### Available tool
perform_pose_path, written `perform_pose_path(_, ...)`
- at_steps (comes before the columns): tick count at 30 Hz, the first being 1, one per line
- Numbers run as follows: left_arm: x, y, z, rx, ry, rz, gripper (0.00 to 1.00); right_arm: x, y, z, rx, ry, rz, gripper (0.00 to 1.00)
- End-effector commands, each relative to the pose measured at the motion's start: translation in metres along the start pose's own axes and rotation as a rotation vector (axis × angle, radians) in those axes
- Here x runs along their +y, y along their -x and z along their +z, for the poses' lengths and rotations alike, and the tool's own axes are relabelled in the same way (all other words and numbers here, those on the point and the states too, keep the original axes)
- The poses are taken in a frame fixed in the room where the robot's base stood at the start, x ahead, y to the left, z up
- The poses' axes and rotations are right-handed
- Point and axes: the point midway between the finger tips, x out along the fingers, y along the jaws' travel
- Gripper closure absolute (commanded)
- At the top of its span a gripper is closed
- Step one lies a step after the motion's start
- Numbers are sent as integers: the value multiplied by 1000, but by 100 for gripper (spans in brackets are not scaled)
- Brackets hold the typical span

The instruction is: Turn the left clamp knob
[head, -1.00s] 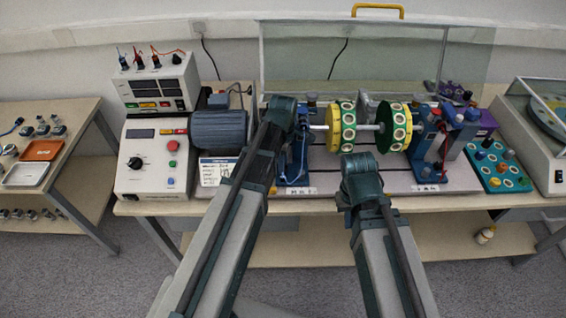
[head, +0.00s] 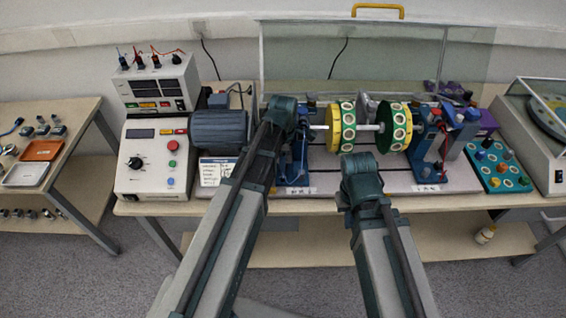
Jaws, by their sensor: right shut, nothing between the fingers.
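The left bearing stand (head: 300,165) is a blue block at the left end of the rotor shaft. A small dark knob (head: 311,100) shows on top of it, and I take this for the left clamp knob. My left gripper (head: 287,112) is just left of this knob. Its fingers are hidden behind my wrist, so I cannot tell whether they touch the knob. My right gripper (head: 359,168) is low in front of the rotor, apart from the stands. It is shut and empty, with its fingertips hardly visible.
A shaft with two yellow-green discs (head: 341,128) runs to the right blue stand (head: 425,145). A grey motor (head: 219,130) and a control box (head: 155,160) stand at left. A clear hood (head: 350,50) rises behind. A teal tray (head: 500,168) is at right.

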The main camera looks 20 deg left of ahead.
Motion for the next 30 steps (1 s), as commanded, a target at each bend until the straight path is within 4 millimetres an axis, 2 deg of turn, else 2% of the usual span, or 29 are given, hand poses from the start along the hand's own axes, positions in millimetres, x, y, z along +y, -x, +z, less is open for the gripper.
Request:
perform_pose_path(1, 0, 0, 0, 0, 0, 0, 41, 0, 0, 0, 0, 0, 0, 100)
perform_pose_path(3, 0, 0, 0, 0, 0, 0, 31, 0, 0, 0, 0, 0, 0, 100)
perform_pose_path(17, 0, 6, 0, 0, -1, 0, 31, 1, 6, 0, 0, 0, 0, 100)
perform_pose_path(23, 0, 25, 0, 0, -1, 0, 31, 2, 25, 2, 0, 0, 0, 100)
perform_pose_path(30, 0, 61, 0, 0, -1, 0, 31, 6, 61, 4, 0, 0, 0, 100)
